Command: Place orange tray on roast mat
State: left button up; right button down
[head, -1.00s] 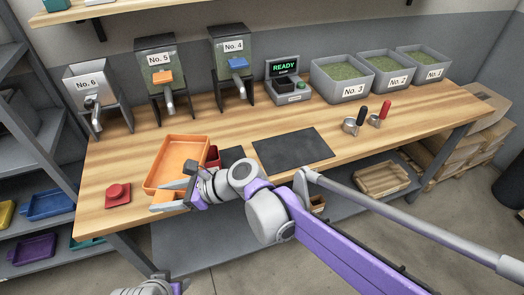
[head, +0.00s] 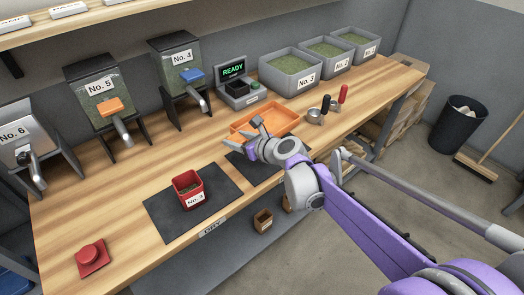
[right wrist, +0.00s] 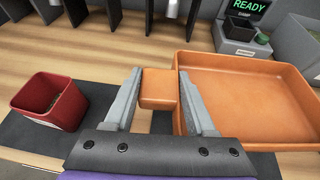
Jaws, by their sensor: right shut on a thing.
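The orange tray (head: 279,117) is over the back part of a dark mat (head: 246,169) in the right half of the bench. I cannot tell whether it touches the mat. My right gripper (head: 238,134) is shut on the tray's left-side handle. In the right wrist view, its two fingers (right wrist: 158,98) close on the orange handle block (right wrist: 158,84), with the tray body (right wrist: 245,92) to the right. The tray looks level and empty. Part of the mat is hidden by the tray and my arm. My left gripper is out of view.

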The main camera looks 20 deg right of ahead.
jog(key=shift+w+d+f+m+h, duration=0.1)
jog(key=shift+w+d+m+h, duration=0.1)
jog(key=shift+d, duration=0.35)
jog(key=shift+w+d+m+h, duration=0.1)
jog(key=shift+d+m+h, duration=0.1)
jog(key=shift+d, duration=0.35)
send_over(247, 166)
jog(key=shift+t, duration=0.3)
notch_tip(247, 166, down, 6)
jog(key=shift+w+r+b, duration=0.1)
jog(key=shift+r+b, duration=0.15)
jog(key=shift+b, duration=0.2)
jog(key=shift+f, duration=2.15)
jog(key=shift+b, duration=0.3)
jog(key=shift+f, duration=0.15)
jog(key=shift+c, duration=1.1)
grip_release()
